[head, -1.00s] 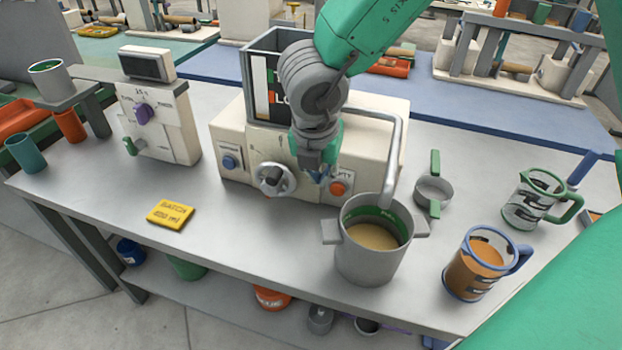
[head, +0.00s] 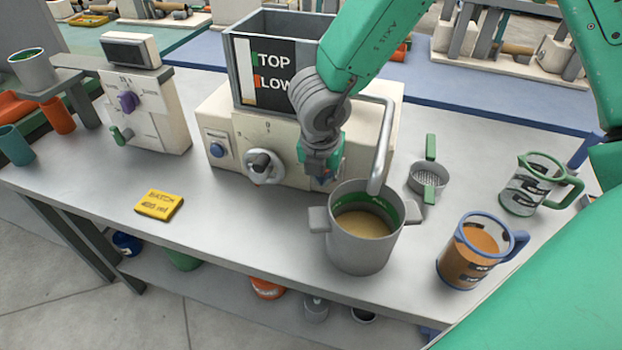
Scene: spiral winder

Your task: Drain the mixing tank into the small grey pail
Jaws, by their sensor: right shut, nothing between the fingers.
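The mixing tank (head: 275,18) is an open grey box on a cream machine; its front gauge reads TOP and LOW, with a yellowish strip low on the left. A bent grey pipe (head: 388,135) runs from the machine down over the small grey pail (head: 358,253). The pail stands upright on the bench, has two side lugs and a green inner band, and holds tan liquid. My right gripper (head: 322,178) is shut and empty, pointing down at the machine's front right, just behind the pail's rim. It hides the orange button there. My left gripper is out of view.
The machine has a round handled knob (head: 263,166) and a blue button (head: 217,150). A strainer (head: 428,180), a green-handled jug (head: 533,185) and an orange-filled jug (head: 472,255) stand right. A yellow batch card (head: 160,205) lies left, before a dial unit (head: 150,110).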

